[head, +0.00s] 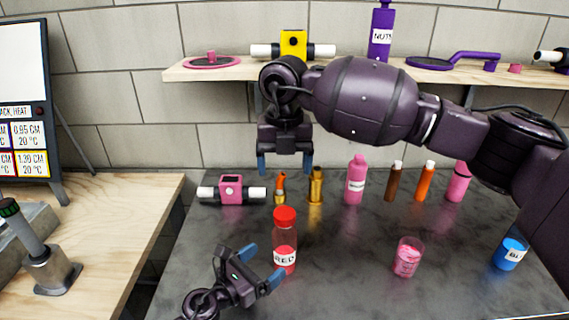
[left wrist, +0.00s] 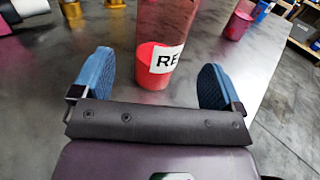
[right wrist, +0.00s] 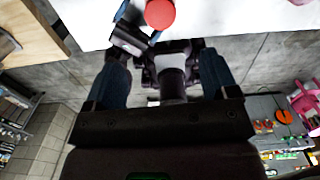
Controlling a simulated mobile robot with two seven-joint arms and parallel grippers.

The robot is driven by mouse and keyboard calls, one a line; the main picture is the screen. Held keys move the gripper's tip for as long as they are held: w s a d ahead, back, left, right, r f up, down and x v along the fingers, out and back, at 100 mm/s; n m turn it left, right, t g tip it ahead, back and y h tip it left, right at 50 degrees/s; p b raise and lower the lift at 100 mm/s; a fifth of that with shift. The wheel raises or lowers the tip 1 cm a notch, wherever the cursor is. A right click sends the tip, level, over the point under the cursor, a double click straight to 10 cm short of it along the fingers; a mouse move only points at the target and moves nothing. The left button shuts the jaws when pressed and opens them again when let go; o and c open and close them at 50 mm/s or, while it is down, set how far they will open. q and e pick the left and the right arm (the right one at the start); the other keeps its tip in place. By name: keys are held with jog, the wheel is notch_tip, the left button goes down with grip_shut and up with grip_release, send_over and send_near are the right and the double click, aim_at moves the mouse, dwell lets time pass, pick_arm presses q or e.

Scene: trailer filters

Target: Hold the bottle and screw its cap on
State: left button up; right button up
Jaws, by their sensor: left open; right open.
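The clear bottle (head: 290,242) with red contents and a "RED" label stands upright on the dark table. Its red cap (head: 285,217) sits on top; how tightly it is seated cannot be told. My left gripper (head: 262,267) is low beside the bottle, open. In the left wrist view the bottle (left wrist: 158,62) stands centred between the spread blue fingers, with gaps on both sides. My right gripper (head: 284,162) points down, open and empty, above and behind the bottle in the picture. In the right wrist view the cap (right wrist: 160,13) shows at the top edge, beyond the fingertips.
A pink cup (head: 407,258) and a blue container (head: 510,254) stand to the right. Several bottles, including a pink one (head: 355,180), line the table's back. A wooden shelf (head: 220,74) hangs behind my right gripper. Table between bottle and cup is clear.

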pick_arm(q)
jog(key=shift+v, duration=1.8)
